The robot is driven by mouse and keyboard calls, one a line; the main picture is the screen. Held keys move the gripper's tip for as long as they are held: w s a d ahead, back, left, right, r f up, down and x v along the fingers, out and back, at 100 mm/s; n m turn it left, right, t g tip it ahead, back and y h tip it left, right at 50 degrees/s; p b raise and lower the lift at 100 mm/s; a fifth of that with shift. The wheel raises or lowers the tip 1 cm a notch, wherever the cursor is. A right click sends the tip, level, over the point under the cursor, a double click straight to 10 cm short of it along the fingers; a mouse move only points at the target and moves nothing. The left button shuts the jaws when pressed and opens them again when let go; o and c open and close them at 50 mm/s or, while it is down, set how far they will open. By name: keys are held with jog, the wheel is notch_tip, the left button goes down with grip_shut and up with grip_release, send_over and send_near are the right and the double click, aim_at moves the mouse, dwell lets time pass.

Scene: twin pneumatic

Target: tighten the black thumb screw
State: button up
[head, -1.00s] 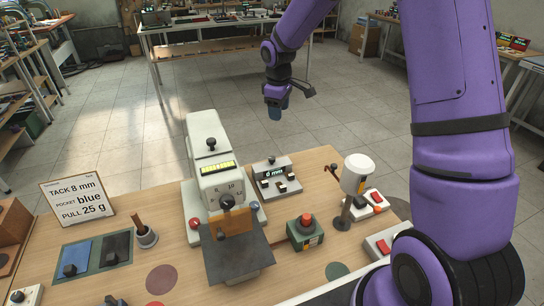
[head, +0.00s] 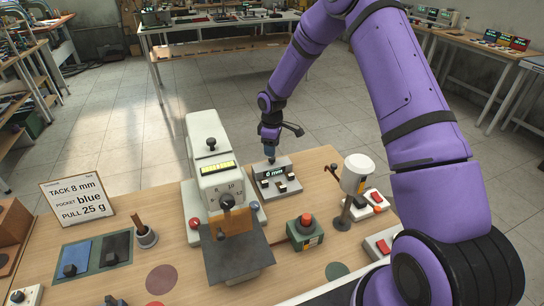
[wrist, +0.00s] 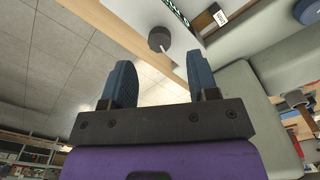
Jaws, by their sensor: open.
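A small box with a 6 mm display (head: 275,182) stands behind and to the right of the pale machine. In the wrist view, a round black knob that looks like the thumb screw (wrist: 159,38) sits at the edge of this box, with a thin pale shaft beside it. In the head view, its top is mostly hidden by my gripper (head: 270,146), which points down just above the box's back edge. In the wrist view, my gripper (wrist: 160,78) is open and empty. The knob lies ahead of the gap between the fingers, not clearly between them.
The pale machine (head: 204,161) with black knobs stands close on the left. A white cylinder on a stand (head: 357,174) and a green box with a red button (head: 305,232) are to the right. A sign (head: 78,202) stands far left. Floor lies open behind the bench.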

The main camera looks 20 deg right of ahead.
aim_at(272, 158)
jog(key=shift+f, duration=2.35)
jog(key=c, duration=0.9)
